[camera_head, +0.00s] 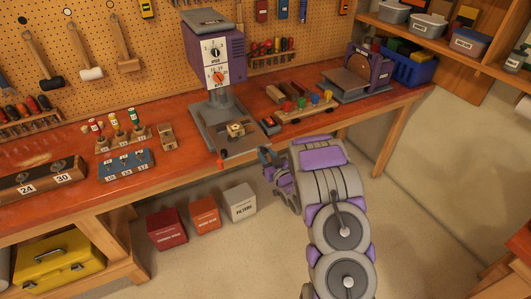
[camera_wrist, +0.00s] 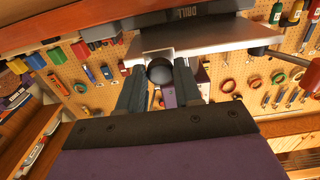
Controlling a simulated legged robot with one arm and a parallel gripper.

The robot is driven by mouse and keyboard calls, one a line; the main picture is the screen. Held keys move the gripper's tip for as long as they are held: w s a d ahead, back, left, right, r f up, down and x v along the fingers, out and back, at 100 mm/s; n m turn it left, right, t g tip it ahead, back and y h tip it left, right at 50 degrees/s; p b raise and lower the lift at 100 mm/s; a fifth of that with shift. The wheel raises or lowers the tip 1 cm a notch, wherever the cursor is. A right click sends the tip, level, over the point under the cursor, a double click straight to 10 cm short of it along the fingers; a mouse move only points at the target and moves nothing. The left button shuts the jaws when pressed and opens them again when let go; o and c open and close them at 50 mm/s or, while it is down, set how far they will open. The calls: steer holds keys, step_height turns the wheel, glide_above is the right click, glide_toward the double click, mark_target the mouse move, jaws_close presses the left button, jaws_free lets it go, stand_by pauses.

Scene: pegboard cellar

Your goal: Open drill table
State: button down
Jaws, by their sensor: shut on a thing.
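The drill press (camera_head: 215,50) stands on the workbench, with its grey drill table (camera_head: 240,149) low at the front edge. In the wrist view the table front (camera_wrist: 215,38) shows as a pale plate, with a dark strip marked "DRILL" above it. A round black knob (camera_wrist: 158,71) sits below the plate, between the fingers of my gripper (camera_wrist: 158,80). My gripper is shut on this knob. In the head view my gripper (camera_head: 267,157) is at the right front corner of the table; the knob is hidden there. A red-ended lever (camera_wrist: 300,60) sticks out beside the table.
A rack of coloured pegs (camera_head: 305,107) and a purple sander (camera_head: 365,72) stand to the right on the bench (camera_head: 60,137). A numbered blue block (camera_head: 126,165) lies to the left. Red, orange and white bins (camera_head: 240,202) stand on the floor below. Floor at right is clear.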

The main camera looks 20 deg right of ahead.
steer(key=shift+s+f, duration=0.1)
steer(key=shift+f, duration=0.1)
steer(key=c, duration=1.2)
jaws_free()
steer(key=shift+o, duration=0.7)
steer(key=shift+d+r, duration=0.1)
steer(key=s+p, duration=0.4)
steer(key=s, duration=1.3)
steer(key=shift+s+d, duration=0.25)
steer(key=shift+d, duration=0.1)
steer(key=shift+w, duration=0.1)
